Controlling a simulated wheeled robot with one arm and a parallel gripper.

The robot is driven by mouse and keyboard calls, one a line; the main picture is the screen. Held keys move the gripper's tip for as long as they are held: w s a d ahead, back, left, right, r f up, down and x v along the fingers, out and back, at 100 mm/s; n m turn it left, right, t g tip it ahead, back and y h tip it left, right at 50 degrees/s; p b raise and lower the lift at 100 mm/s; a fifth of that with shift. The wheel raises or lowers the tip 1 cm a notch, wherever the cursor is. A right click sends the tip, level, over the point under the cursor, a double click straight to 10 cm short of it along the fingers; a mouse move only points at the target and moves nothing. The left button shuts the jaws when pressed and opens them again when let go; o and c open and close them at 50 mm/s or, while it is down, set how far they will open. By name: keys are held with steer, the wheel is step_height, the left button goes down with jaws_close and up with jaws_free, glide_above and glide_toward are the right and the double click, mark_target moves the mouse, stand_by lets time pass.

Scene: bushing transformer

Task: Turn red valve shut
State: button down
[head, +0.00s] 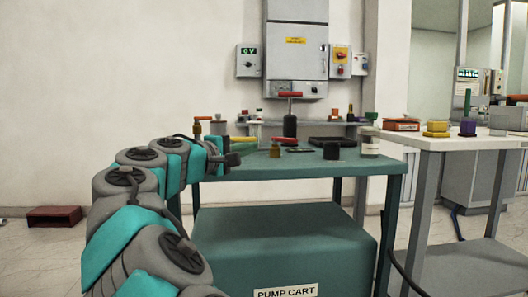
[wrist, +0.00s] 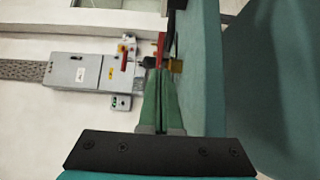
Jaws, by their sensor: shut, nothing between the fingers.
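A red T-shaped handle (head: 290,95) tops a black upright body (head: 290,125) on the teal cart. A smaller brass piece with a red top (head: 276,149) stands in front of it. Which one is the red valve I cannot tell for certain. My gripper (head: 234,160) is at the cart's left edge, left of both. In the wrist view its green fingers (wrist: 162,75) are together and empty. A red part (wrist: 161,46) and a brass part (wrist: 175,66) show just past the fingertips; contact is unclear. The red T-handle (wrist: 124,59) appears farther off.
A grey wall cabinet (head: 296,45) hangs behind. A white table (head: 450,143) with coloured parts stands right. A red box (head: 54,216) lies on the floor.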

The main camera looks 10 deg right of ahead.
mark_target(287, 140)
steer(key=x, duration=1.3)
steer(key=shift+d+f+b, duration=0.1)
steer(key=shift+f+b, duration=0.05)
steer(key=shift+b, duration=0.15)
steer(key=shift+d+y, duration=0.15)
steer(key=shift+y, duration=0.15)
